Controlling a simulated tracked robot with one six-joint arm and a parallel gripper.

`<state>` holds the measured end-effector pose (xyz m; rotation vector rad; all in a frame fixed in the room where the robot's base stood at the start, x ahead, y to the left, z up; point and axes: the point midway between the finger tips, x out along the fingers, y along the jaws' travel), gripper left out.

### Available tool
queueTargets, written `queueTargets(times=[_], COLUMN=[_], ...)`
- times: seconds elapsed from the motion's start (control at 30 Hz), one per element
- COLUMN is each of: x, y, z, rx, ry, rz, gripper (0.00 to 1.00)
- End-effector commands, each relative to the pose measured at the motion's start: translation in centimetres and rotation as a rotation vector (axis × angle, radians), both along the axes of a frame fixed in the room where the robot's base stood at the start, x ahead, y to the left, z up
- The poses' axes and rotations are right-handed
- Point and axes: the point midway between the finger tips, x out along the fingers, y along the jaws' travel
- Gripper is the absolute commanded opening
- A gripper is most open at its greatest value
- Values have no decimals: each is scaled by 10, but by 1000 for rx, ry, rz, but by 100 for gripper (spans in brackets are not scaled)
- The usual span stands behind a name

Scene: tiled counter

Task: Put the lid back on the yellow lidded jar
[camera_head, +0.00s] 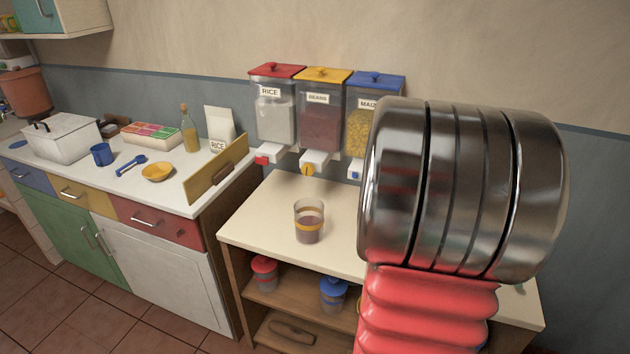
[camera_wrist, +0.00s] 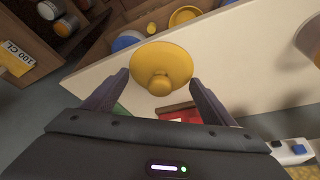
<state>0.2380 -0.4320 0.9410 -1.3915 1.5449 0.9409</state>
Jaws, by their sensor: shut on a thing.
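The jar with a yellow band (camera_head: 309,228) stands upright and open on the cream counter, partly filled with something brownish. The yellow lid (camera_wrist: 160,62), round with a knob, is between the fingers of my gripper (camera_wrist: 159,78) in the wrist view. The lid is in front of the counter's edge as seen there. In the head view my arm hides the gripper and lid. A brownish rounded thing (camera_wrist: 309,38) at the wrist view's right edge may be the jar; I cannot tell.
Three dispensers with red (camera_head: 277,70), yellow (camera_head: 325,74) and blue (camera_head: 376,79) lids hang above the counter (camera_head: 262,222). Red-lidded (camera_head: 265,272) and blue-lidded (camera_head: 333,293) jars stand on the shelf below. An upright board (camera_head: 216,170) edges the left counter. Counter around the open jar is clear.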

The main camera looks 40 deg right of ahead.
Motion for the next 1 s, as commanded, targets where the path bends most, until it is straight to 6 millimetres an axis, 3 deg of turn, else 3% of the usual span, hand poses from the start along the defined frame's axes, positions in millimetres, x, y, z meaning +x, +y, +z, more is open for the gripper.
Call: queueTargets(times=[0.27, 0.47, 0.77, 1.0], x=[27, 65, 166, 232], y=[8, 22, 85, 152], z=[-1, -2, -6, -9], rx=[6, 9, 1, -5], ry=[-1, -2, -3, -3], rz=[169, 362, 786, 1050], gripper=[57, 57, 57, 57])
